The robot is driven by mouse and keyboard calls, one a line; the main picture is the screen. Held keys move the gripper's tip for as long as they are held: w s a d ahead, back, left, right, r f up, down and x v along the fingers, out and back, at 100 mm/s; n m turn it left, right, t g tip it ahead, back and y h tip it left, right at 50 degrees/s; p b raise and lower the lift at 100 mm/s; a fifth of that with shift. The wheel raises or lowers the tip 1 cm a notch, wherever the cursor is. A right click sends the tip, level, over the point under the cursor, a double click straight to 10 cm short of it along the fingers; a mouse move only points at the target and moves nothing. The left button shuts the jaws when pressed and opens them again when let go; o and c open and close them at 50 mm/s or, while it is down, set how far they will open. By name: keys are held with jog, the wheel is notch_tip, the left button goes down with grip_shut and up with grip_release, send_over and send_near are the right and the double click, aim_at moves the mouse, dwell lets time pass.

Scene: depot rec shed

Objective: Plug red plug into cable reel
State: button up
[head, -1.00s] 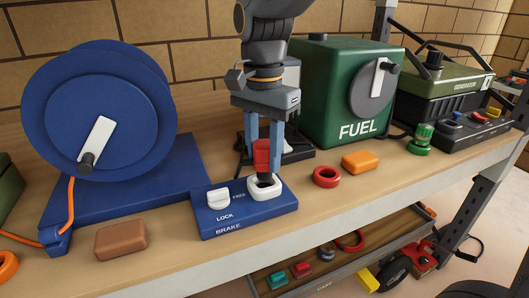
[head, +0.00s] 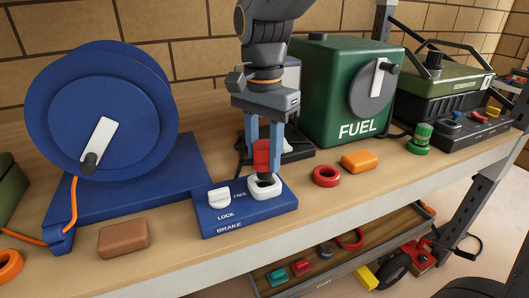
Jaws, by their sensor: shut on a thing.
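The blue cable reel (head: 62,105) stands at the left of the bench with a white crank and an orange cable. Its blue base plate (head: 225,224) carries a white knob by the words LOCK, FREE and BRAKE, and a white-rimmed socket (head: 266,192). The red plug (head: 261,156) is upright between the blue fingers of my gripper (head: 263,150), which is shut on it. The plug's dark lower end is at the socket's opening. How deep it sits inside cannot be told.
A brown block (head: 123,239) lies in front of the reel. A red ring (head: 326,176), an orange block (head: 358,160) and a green plug-like piece (head: 419,139) lie to the right. The green fuel tank (head: 325,95) stands behind them. A drawer hangs below the bench.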

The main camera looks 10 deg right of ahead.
jog(key=shift+f+b, duration=0.3)
jog(key=shift+f, duration=1.2)
dwell(0.4)
jog(key=o, duration=1.1)
